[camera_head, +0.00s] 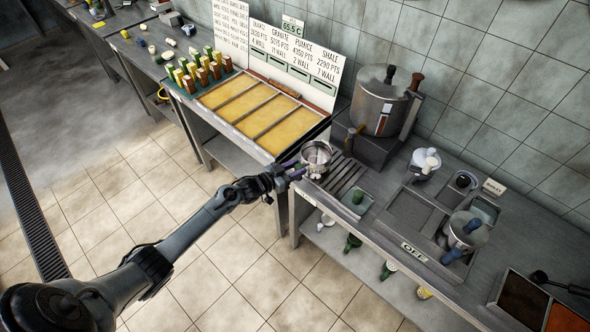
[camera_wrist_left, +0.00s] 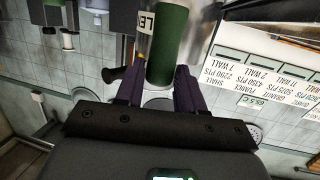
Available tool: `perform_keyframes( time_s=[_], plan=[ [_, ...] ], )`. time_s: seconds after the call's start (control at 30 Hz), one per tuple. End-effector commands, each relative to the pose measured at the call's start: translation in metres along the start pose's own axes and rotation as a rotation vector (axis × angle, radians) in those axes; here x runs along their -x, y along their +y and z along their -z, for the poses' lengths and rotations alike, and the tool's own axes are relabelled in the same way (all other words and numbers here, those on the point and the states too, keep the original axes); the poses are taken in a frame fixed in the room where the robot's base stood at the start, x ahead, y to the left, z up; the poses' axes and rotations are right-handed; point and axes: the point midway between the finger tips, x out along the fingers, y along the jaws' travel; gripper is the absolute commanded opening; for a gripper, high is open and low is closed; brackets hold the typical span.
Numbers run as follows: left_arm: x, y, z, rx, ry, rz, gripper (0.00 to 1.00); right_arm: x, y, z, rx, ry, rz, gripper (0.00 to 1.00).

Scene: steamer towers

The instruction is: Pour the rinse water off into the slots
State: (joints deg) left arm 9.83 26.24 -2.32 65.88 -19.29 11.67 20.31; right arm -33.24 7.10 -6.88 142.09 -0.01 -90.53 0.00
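A small round metal vessel (camera_head: 318,156) is at the left end of the slotted drain (camera_head: 346,178) on the counter. I cannot tell whether it touches the slats or hangs just above them. Its contents are too small to make out. My left gripper (camera_head: 291,170) reaches it from the left, fingers at its near side. In the left wrist view a green cylindrical handle (camera_wrist_left: 172,45) lies between my purple left fingertips (camera_wrist_left: 160,90), which look closed on it. Metal shows on both sides of the handle, with a partly hidden white label. My right gripper is not in view.
A large lidded pot (camera_head: 380,105) stands behind the drain. A small green item on a tray (camera_head: 356,205) is at the front edge. A tray of yellow panels (camera_head: 260,112) is left. The tiled floor is clear.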

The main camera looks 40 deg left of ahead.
Motion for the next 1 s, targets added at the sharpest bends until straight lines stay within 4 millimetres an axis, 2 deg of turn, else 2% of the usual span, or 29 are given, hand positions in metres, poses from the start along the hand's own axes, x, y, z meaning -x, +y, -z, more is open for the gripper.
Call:
perform_keyframes(
  time_s=[0.03,0.1,0.13,0.53,0.67,1.0],
  plan=[
    [0.000,0.000,0.000,0.000,-0.001,0.000,0.46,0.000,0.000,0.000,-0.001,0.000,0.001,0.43],
    [0.000,0.000,-0.001,0.000,-0.002,0.000,0.57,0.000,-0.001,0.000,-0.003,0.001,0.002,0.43],
    [0.000,0.000,-0.001,0.000,-0.003,0.000,0.59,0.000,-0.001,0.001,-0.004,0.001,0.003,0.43],
    [0.007,0.001,-0.005,0.002,-0.011,0.000,0.59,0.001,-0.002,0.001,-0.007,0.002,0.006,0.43],
    [0.020,0.000,-0.005,0.000,-0.011,0.000,0.59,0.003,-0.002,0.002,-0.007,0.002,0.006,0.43],
    [0.074,0.000,-0.003,0.000,-0.008,0.000,0.59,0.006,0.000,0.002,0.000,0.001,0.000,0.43]
  ],
)
